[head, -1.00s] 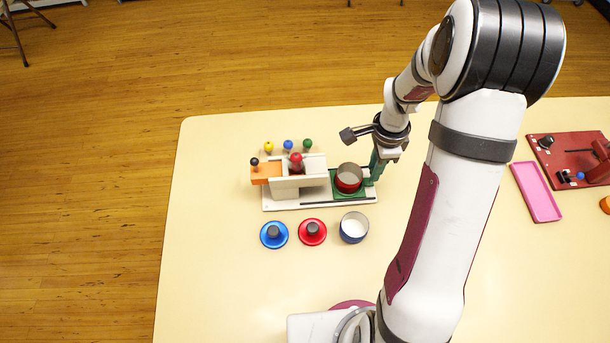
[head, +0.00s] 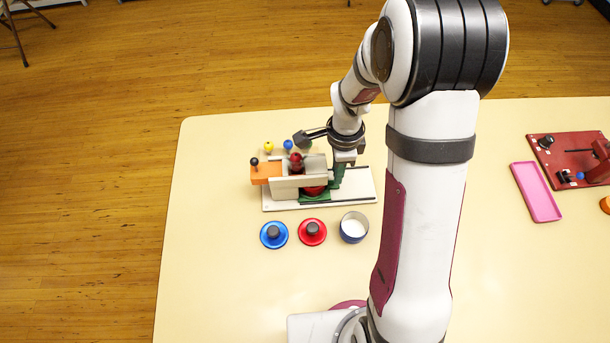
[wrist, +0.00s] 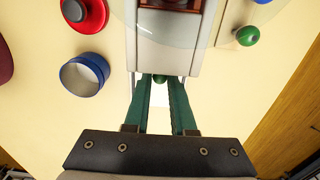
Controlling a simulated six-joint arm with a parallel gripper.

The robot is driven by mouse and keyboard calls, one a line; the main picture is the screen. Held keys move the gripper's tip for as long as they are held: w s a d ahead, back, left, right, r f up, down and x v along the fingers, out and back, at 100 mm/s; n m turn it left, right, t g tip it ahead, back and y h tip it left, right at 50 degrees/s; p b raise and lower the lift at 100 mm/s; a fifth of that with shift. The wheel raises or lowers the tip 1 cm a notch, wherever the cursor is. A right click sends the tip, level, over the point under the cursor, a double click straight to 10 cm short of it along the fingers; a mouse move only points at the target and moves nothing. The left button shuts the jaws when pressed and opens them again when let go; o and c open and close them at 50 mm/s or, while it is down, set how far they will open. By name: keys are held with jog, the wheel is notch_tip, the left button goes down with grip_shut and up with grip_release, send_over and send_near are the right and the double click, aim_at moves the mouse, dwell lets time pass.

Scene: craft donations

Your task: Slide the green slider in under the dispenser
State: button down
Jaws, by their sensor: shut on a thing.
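The green slider (head: 316,199) lies on the pale base board, largely under the dispenser, with a strip of green showing along its front edge. The red cup (head: 315,190) on it is mostly hidden by the dispenser. The dispenser (head: 308,176) is a pale box with a red knob on top and an orange part at its left. My gripper (head: 338,182) has green fingers and is at the dispenser's right end. In the wrist view, my gripper (wrist: 160,82) is shut on the slider's small green knob (wrist: 160,78), close against the dispenser's end.
A pink tray (head: 536,192) lies far right.

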jog(key=c, duration=0.8)
grip_release()
jog(key=shift+r, duration=3.75)
